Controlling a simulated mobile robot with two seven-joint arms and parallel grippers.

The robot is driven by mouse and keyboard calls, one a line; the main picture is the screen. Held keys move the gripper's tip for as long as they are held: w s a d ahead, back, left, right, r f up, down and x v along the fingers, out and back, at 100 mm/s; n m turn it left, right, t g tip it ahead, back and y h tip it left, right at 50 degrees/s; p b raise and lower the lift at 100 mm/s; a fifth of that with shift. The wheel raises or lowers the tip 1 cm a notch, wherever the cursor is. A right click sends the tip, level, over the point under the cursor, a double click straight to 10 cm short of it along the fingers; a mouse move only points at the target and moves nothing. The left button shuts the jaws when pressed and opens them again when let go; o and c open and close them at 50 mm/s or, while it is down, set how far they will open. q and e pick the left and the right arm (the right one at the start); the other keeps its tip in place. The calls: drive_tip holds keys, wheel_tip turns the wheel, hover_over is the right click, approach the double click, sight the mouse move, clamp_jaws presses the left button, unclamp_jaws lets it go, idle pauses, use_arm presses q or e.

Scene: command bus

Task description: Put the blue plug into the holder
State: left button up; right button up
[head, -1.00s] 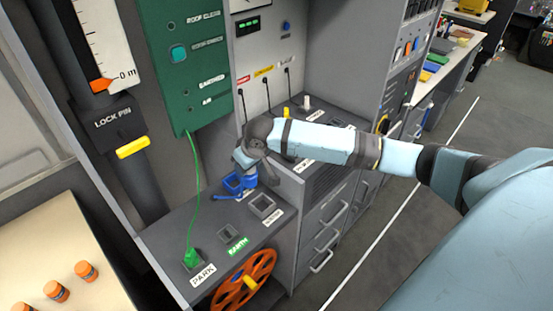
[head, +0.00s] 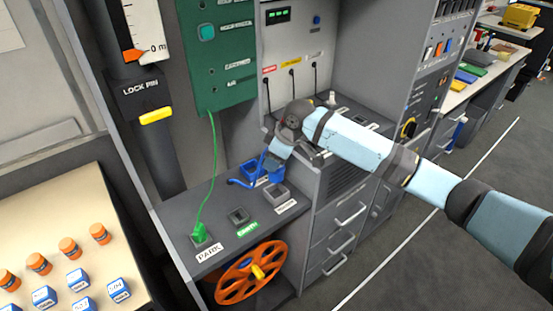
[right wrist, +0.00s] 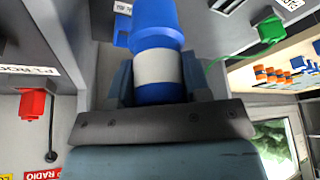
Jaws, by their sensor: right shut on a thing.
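The blue plug (right wrist: 157,22) with a white band fills the space between the fingers of my right gripper (right wrist: 160,85) in the right wrist view. In the head view my right gripper (head: 272,160) reaches down at the back of the grey shelf, shut on the plug. A blue square holder (head: 249,168) is right at the fingertips; a blue edge (right wrist: 122,30) also shows beside the plug in the wrist view. My left gripper is out of view.
A grey square socket (head: 277,192) is just in front of the blue holder. A smaller socket (head: 238,215) and a green plug (head: 199,232) on a green cable are further left. An orange reel (head: 250,272) is below the shelf. A table (head: 60,215) with orange and blue pieces is at left.

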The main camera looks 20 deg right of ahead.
sight(275, 178)
drive_tip(key=shift+f+b, duration=0.5)
drive_tip(key=shift+f, duration=0.1)
drive_tip(key=shift+f+b, duration=0.45)
drive_tip(key=shift+b, duration=0.1)
drive_tip(key=shift+f+b, duration=0.4)
drive_tip(key=shift+b, duration=0.15)
drive_tip(key=shift+f+b, duration=0.6)
drive_tip(key=shift+b, duration=0.15)
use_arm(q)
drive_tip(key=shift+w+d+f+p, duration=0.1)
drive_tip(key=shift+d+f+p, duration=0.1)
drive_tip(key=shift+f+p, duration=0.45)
use_arm(e)
drive_tip(key=shift+f, duration=1.75)
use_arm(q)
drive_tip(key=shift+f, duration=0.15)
use_arm(e)
drive_tip(key=o, duration=1.1)
